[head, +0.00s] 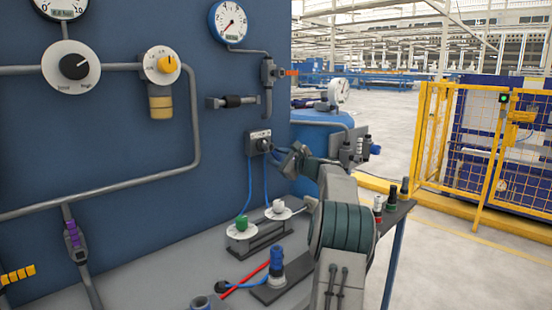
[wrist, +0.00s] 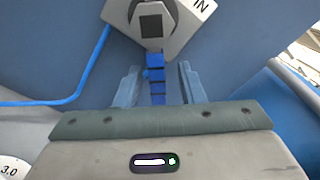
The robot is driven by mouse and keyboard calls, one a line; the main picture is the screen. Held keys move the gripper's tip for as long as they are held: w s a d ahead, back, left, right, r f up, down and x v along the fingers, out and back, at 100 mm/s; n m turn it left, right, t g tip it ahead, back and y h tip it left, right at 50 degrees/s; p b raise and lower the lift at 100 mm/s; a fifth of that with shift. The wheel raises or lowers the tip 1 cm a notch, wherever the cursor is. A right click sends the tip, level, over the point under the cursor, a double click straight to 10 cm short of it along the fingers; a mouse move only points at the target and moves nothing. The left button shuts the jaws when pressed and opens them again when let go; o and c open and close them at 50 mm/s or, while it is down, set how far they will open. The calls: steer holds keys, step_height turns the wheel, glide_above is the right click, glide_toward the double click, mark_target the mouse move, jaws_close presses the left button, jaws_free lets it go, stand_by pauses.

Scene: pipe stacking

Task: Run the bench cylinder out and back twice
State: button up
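A dark valve box (head: 259,142) with a light label is fixed to the blue panel, with thin blue tubes hanging from it. In the wrist view a grey plate (wrist: 192,15) marked "IN" carries a dark square part, and a blue segmented piece (wrist: 156,75) sticks out from it. My gripper (head: 284,157) is in front of and just right of the valve box. In the wrist view my gripper (wrist: 158,85) is open, with its fingers on either side of the blue piece and gaps showing. I cannot tell which part is the bench cylinder.
On the bench (head: 150,275) stand a green knob (head: 241,223) and a white knob (head: 279,206) on round dials. A blue-topped fitting (head: 277,262) and a red rod (head: 245,280) are in front. Pipes, gauges and dial knobs cover the panel at left.

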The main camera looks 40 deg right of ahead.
steer(key=shift+a, duration=0.1)
steer(key=s+d, duration=0.1)
steer(key=s, duration=1.2)
steer(key=shift+s+d, duration=0.25)
steer(key=shift+s, duration=0.1)
steer(key=shift+w+a, duration=0.1)
